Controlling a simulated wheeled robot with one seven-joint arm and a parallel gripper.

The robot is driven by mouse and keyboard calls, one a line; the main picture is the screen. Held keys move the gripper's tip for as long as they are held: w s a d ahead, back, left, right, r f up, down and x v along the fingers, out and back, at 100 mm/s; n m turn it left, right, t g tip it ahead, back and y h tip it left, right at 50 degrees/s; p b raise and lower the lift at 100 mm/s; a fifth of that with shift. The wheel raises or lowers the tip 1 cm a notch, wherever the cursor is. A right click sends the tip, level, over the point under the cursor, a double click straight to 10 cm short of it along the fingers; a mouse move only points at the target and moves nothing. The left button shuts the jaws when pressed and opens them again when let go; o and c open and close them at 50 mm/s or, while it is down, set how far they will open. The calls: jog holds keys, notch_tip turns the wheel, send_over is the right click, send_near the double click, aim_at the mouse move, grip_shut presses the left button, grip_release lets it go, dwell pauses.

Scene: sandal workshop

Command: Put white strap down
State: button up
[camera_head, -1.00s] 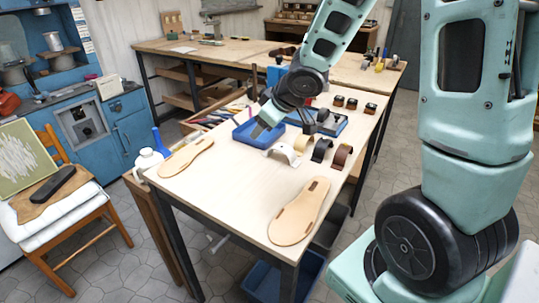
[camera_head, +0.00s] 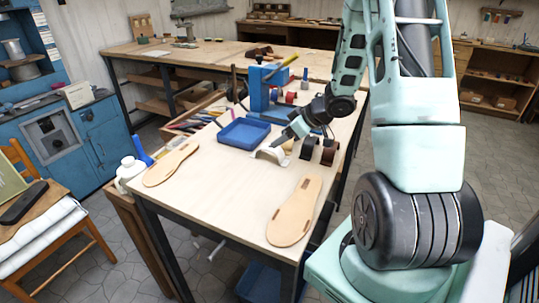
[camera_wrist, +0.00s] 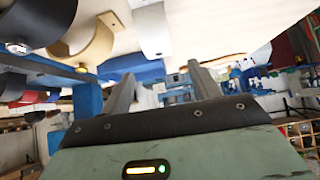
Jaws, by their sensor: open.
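The white strap (camera_head: 268,155) stands as an arch on the pale worktable (camera_head: 222,195), just in front of the blue tray (camera_head: 232,143). It also appears at the top middle of the wrist view (camera_wrist: 152,28). My gripper (camera_head: 276,143) is just behind and above the white strap in the head view; whether it touches the strap is unclear. In the wrist view its two fingers (camera_wrist: 162,73) are apart, with nothing seen between them.
Dark straps (camera_head: 307,148) stand close to the right of the white strap. A tan strap (camera_wrist: 92,42) shows in the wrist view. Two tan soles lie on the table, one front right (camera_head: 294,211), one left (camera_head: 171,164). The table between the soles is clear.

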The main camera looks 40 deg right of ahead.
aim_at(270, 147)
jog(key=x, duration=0.3)
jog(key=shift+w+f, duration=0.25)
jog(key=shift+s+f+x, duration=0.15)
jog(key=shift+x, duration=1.25)
jog(key=shift+s+f+x, duration=0.1)
jog(key=shift+x, duration=1.25)
jog(key=c, duration=1.1)
jog(key=shift+r, duration=0.1)
